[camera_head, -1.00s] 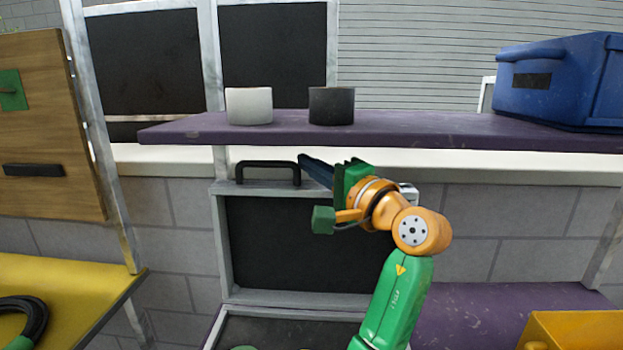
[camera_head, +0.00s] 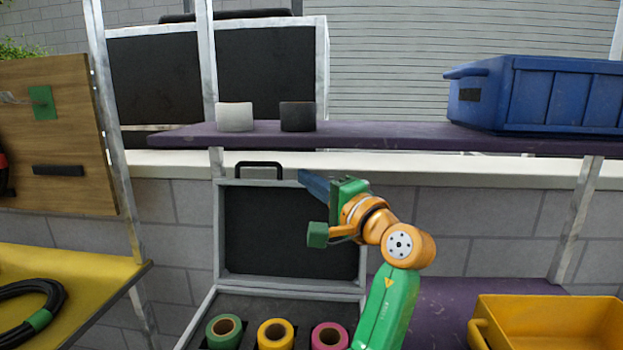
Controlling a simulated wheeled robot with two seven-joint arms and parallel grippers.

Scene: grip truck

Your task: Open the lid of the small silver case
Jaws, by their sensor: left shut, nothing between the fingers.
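The silver case (camera_head: 203,303) stands open on the lower purple shelf. Its lid (camera_head: 290,235), with a dark inner panel and silver frame, stands upright at the back of the case. The lid's black handle (camera_head: 258,164) is at its top edge. I cannot tell whether the fingers touch the lid. The wrist and arm hide the lid's right edge and part of the case's right side. My right gripper is not in view.
Green (camera_head: 223,330), yellow (camera_head: 275,333) and pink (camera_head: 329,335) tape rolls sit in the case. A yellow bin (camera_head: 560,320) stands at lower right.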

